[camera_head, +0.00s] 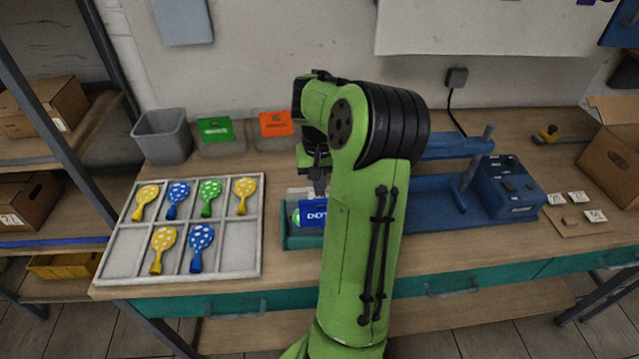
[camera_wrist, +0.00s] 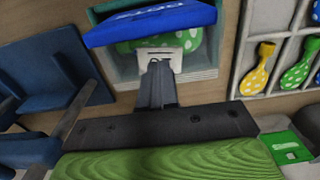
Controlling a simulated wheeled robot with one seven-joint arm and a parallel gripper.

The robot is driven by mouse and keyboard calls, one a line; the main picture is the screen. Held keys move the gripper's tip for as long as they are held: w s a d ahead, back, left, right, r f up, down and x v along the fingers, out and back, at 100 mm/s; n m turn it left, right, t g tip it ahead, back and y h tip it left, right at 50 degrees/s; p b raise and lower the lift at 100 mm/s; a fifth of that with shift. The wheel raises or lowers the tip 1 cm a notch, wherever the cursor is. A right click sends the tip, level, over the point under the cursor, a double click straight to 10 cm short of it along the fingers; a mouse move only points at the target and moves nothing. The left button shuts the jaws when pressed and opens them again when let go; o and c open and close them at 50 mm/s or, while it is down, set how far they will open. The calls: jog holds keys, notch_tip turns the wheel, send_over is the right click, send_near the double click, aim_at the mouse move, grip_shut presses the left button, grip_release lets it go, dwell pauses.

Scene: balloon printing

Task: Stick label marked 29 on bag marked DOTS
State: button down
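The blue bag marked DOTS (camera_head: 312,214) lies in a green-edged tray under my arm, partly hidden by it. In the wrist view the blue bag (camera_wrist: 150,22) is at the top, beside a green dotted balloon (camera_wrist: 165,42). My gripper (camera_wrist: 158,72) is shut on a small white label (camera_wrist: 172,54), held over the balloon and close to the bag's edge. In the head view my gripper (camera_head: 318,178) points down just above the bag. The number on the held label is not readable. Contact between label and bag cannot be told.
Several small white labels (camera_head: 578,197) lie on a brown card (camera_head: 582,228) at the right. A blue machine (camera_head: 507,188) stands beside the tray. A divided tray (camera_head: 228,258) of dotted balloons is at left.

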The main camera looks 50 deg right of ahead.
jog(key=shift+f+b, duration=0.6)
jog(key=shift+f, duration=0.35)
dwell(1.3)
notch_tip(320, 180, up, 7)
jog(key=p, duration=0.6)
jog(key=shift+r, duration=0.15)
dwell(0.5)
